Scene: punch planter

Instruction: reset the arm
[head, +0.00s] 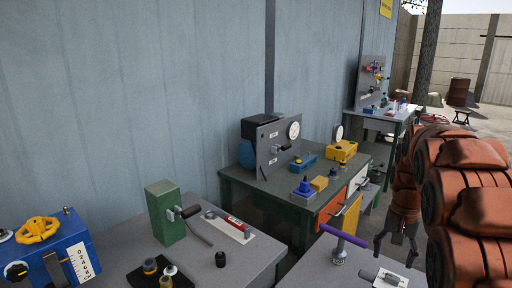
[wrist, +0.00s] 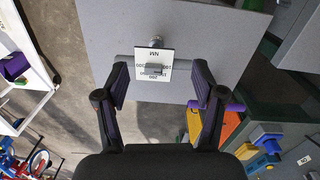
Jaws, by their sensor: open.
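My gripper (head: 395,252) hangs at the lower right of the head view, with its dark fingers spread apart and nothing seen between them. The rest of my arm is orange-brown and fills the right edge. In the wrist view my gripper (wrist: 161,82) is open, its two black fingers on either side of a white label plate (wrist: 152,62) with printed numbers and "NM". The plate lies on a grey tabletop (wrist: 110,25); I cannot tell the height of the fingers above it. A purple-handled tool (head: 343,236) stands on the near right table, left of my gripper.
A green block press (head: 165,212) and a blue box with a yellow valve wheel (head: 62,248) are at left. A green-framed bench (head: 240,178) with a gauge panel (head: 278,145) stands behind, against a grey wall (head: 130,90). Another bench (head: 380,118) is farther back.

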